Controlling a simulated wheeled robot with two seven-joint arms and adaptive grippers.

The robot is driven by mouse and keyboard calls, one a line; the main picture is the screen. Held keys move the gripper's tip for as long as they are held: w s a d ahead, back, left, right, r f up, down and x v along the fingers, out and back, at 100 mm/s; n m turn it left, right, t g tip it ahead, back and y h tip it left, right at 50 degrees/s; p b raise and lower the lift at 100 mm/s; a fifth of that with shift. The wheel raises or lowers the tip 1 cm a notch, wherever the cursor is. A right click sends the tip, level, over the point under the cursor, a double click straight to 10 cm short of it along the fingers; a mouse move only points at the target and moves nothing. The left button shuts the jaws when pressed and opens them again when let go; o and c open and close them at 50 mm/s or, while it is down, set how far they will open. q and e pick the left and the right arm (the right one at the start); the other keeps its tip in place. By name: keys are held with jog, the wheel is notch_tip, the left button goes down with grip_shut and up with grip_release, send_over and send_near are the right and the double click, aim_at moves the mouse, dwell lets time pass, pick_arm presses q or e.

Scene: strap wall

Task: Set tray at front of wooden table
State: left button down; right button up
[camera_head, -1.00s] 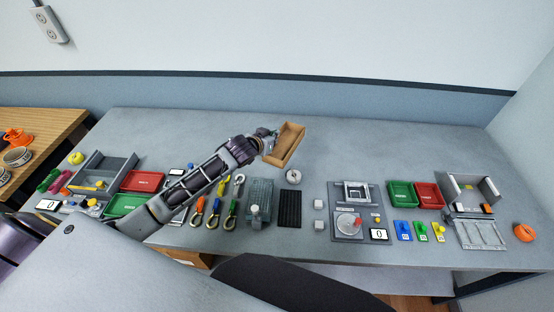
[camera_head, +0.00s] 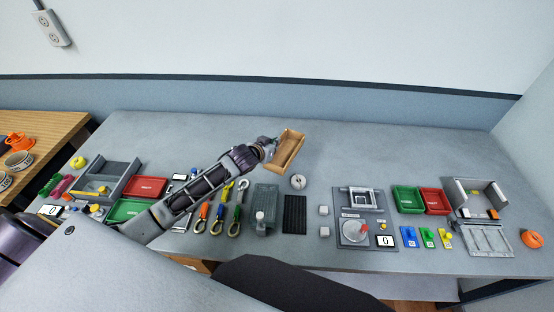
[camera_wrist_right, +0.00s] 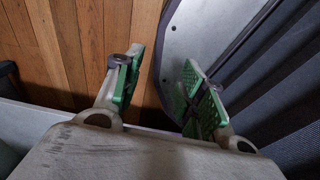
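The tray is a tan, open box (camera_head: 290,153), tilted, at the back middle of the grey bench in the head view. My left gripper (camera_head: 270,145) is at its left end and seems shut on that wall; the fingertips are small and partly hidden. I cannot tell whether the tray touches the bench. The wooden table (camera_head: 40,122) stands at the far left, its front part cut off by the picture edge. My right gripper (camera_wrist_right: 160,90) shows in the right wrist view with its green-padded fingers apart and nothing between them.
The grey bench (camera_head: 400,145) is clear along its back. Its front holds red bins (camera_head: 147,187), green bins, colored straps (camera_head: 220,212), a dark grid mat (camera_head: 294,214) and several fixtures. Orange items (camera_head: 18,142) and round cans (camera_head: 18,161) occupy the wooden table.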

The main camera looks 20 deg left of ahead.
pick_arm(q)
jog(key=shift+f, duration=1.6)
jog(key=shift+f, duration=1.9)
jog(key=c, duration=2.1)
grip_release()
jog(key=shift+f, duration=0.1)
jog(key=o, duration=0.4)
jog(key=shift+o, duration=0.3)
jog(key=shift+s, duration=0.1)
jog(key=v, duration=1.2)
